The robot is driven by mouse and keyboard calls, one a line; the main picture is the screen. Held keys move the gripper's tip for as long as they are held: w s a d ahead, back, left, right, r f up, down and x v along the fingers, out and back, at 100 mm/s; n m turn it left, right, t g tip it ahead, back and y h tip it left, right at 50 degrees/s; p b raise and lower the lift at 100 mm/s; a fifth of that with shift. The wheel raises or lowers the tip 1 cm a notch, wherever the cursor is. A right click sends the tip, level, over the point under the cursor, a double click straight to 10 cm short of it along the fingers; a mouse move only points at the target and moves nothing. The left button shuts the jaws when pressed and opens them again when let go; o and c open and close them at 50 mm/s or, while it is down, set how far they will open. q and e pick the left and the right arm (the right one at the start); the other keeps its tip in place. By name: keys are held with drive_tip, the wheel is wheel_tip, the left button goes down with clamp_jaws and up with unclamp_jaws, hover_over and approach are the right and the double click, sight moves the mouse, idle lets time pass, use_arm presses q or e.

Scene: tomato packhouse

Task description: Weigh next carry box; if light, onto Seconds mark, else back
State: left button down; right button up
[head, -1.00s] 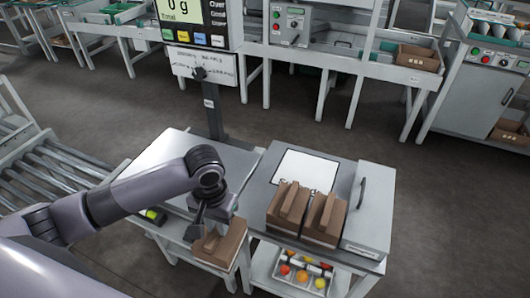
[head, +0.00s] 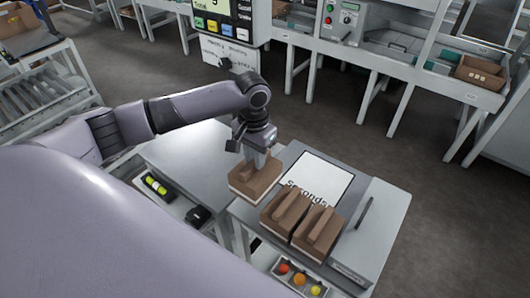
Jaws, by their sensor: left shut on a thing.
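My left gripper (head: 260,158) is shut on the handle of a brown carry box (head: 250,187). The box is upright at the right side of the grey weighing table (head: 190,150), close to the gap before the right-hand table; I cannot tell whether it touches the surface. The white Seconds mark (head: 320,172) lies on the right-hand table, its back part bare. Two more brown carry boxes, one on the left (head: 284,210) and one on the right (head: 318,232), stand side by side at its front edge. The scale display (head: 222,10) is cut off at the top, its reading hidden. My right gripper is not in view.
A tray of tomatoes (head: 299,281) sits under the right-hand table. A dark handle (head: 364,212) lies on that table's right side. A roller conveyor (head: 45,92) stands at the left. Benches (head: 400,55) line the back, with open floor between.

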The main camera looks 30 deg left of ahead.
sight(256, 172)
use_arm(q)
drive_tip(key=shift+w, duration=0.1)
drive_tip(key=shift+f, duration=0.75)
wheel_tip(256, 172, down, 4)
drive_tip(key=b, duration=0.4)
drive_tip(key=shift+f, duration=0.25)
drive_tip(key=shift+f+b, duration=0.3)
drive_tip(key=shift+f, duration=0.75)
drive_tip(key=shift+f, duration=0.3)
drive_tip(key=c, duration=0.9)
unclamp_jaws()
drive_tip(key=c, duration=0.3)
drive_tip(key=shift+c, duration=0.2)
